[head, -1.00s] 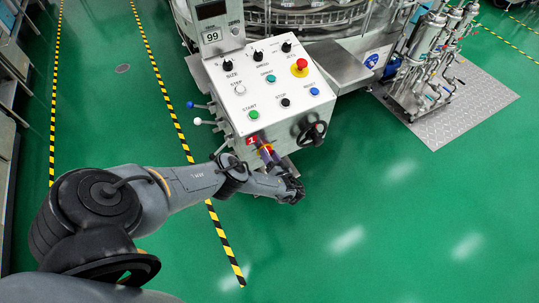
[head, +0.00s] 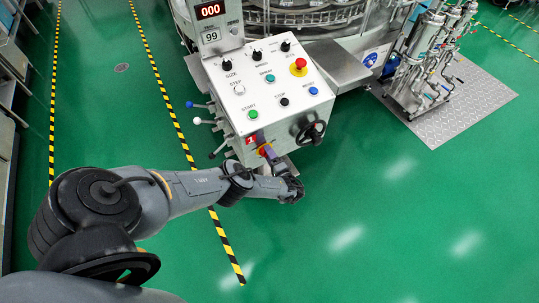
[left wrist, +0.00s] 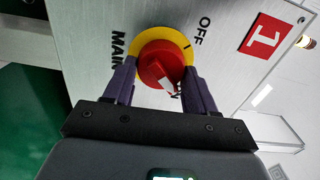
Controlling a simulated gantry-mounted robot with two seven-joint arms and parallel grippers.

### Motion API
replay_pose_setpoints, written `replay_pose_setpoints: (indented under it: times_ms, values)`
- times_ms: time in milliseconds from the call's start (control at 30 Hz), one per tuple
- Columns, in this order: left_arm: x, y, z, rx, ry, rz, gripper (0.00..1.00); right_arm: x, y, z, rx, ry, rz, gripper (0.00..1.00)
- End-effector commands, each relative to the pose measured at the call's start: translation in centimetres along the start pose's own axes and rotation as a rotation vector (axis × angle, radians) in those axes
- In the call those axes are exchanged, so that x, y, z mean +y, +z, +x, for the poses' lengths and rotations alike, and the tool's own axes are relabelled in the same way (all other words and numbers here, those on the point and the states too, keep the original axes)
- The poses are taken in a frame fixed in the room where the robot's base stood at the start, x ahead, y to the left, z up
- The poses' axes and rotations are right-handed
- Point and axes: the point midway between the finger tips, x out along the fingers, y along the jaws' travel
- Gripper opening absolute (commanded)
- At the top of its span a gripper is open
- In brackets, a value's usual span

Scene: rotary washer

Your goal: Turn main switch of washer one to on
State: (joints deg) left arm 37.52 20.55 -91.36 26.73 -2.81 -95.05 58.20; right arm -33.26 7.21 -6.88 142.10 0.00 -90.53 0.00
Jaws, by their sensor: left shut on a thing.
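The main switch is a red knob on a yellow ring (left wrist: 158,68), on the front of washer one's grey control box, seen close in the left wrist view. "MAIN" is printed left of it and "OFF" above right. The knob's white mark points down right, toward a label mostly hidden by a finger. My left gripper (left wrist: 160,85) has its two purple fingers shut on the knob's sides. In the head view my left gripper (head: 260,143) covers most of the switch, beside the red "1" plate (head: 251,141). My right gripper is not in view.
The control box top (head: 268,85) carries several buttons, black selector knobs and a red stop button (head: 298,67). A black handwheel (head: 311,132) sits right of the switch, and levers (head: 200,121) stick out left. The display (head: 210,10) reads red 000. Green floor is open to the right.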

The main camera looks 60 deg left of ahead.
Motion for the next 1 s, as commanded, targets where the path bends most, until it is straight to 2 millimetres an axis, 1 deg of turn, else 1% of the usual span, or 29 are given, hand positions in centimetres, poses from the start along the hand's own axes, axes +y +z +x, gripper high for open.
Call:
replay_pose_setpoints:
  times_ms: [233, 667, 700, 800, 833, 1000]
  values:
    - [0.01, -0.02, 0.00, 0.000, 0.000, 0.053, 0.26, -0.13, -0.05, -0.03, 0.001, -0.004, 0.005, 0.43]
    - [0.02, 0.00, 0.01, 0.000, 0.000, 0.060, 0.26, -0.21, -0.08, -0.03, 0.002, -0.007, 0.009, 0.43]
    - [0.02, 0.00, 0.01, 0.000, 0.000, 0.060, 0.62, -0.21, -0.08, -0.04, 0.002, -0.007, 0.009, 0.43]
    - [0.02, 0.00, 0.01, 0.000, 0.000, 0.060, 0.77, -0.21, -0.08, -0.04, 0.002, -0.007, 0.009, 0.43]
    - [0.02, 0.00, 0.01, 0.000, 0.000, 0.059, 0.79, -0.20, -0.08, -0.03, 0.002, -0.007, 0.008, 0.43]
    - [0.03, -0.01, 0.00, 0.000, 0.000, 0.058, 0.79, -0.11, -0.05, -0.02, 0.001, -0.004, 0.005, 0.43]
